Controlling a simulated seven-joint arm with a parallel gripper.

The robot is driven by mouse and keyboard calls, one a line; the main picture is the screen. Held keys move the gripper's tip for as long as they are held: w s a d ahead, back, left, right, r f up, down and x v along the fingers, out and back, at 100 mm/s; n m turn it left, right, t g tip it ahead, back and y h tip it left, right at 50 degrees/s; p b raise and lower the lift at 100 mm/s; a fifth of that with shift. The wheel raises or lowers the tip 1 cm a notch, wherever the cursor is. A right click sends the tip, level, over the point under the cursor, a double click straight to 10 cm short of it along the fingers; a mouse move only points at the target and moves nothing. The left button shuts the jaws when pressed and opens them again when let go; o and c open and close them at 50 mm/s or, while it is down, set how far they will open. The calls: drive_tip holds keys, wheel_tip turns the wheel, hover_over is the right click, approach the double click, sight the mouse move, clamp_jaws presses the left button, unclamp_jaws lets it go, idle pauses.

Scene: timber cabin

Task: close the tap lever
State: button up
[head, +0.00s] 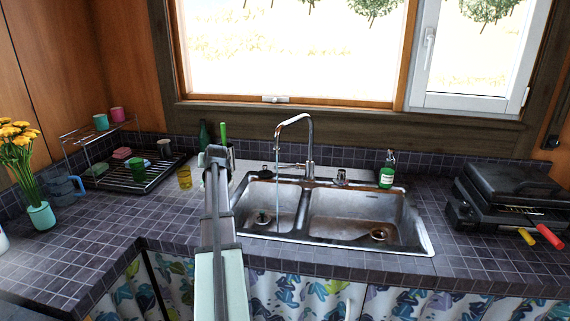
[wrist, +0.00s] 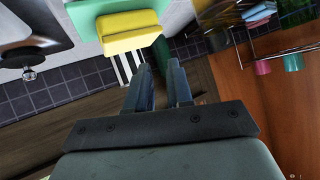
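The chrome tap (head: 309,140) stands behind the double sink, with its spout arched over the left basin. A stream of water (head: 276,180) runs from the spout. A thin horizontal chrome piece (head: 288,165), which looks like the lever, sticks out left from the tap's base; its exact position is hard to tell. My gripper (head: 215,154) is in the air left of the tap, apart from it. In the wrist view, my gripper (wrist: 160,65) shows two fingers with an empty gap between them. The lever cannot be made out in the wrist view.
The metal sink (head: 425,236) has two basins. A green bottle (head: 387,170) stands at its back right. A yellow and green block (wrist: 130,42) is close to my fingers.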

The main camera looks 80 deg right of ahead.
drive_tip(key=s, duration=0.4)
drive_tip(key=s+d+f+m, duration=0.1)
drive_tip(key=s, duration=0.4)
drive_tip(key=s+d+f+m+g, duration=0.1)
drive_tip(key=s, duration=0.3)
drive_tip(key=shift+s+d, duration=0.1)
drive_tip(key=shift+s, duration=0.15)
clamp_jaws()
drive_tip(key=s+f+m+y, duration=0.1)
drive_tip(key=s+m, duration=0.1)
drive_tip(key=s, duration=1.3)
drive_tip(key=s+d+r+n+t+y, duration=0.25)
drive_tip(key=s+r+n, duration=0.45)
drive_tip(key=r, duration=0.4)
hover_over(286, 167)
drive_tip(key=s+a, duration=0.1)
drive_tip(key=a, duration=0.1)
wheel_tip(286, 167, down, 6)
drive_tip(key=shift+w+a+f+t+h, duration=0.1)
drive_tip(key=shift+w+f+t, duration=0.05)
drive_tip(key=shift+f, duration=0.45)
drive_tip(key=shift+w+a+f+t+h, duration=0.1)
drive_tip(key=shift+w+f+t+h, duration=0.1)
drive_tip(key=shift+f, duration=0.4)
drive_tip(key=shift+w+a+f+t+h, duration=0.1)
drive_tip(key=shift+w+f, duration=0.05)
drive_tip(key=shift+f, duration=0.45)
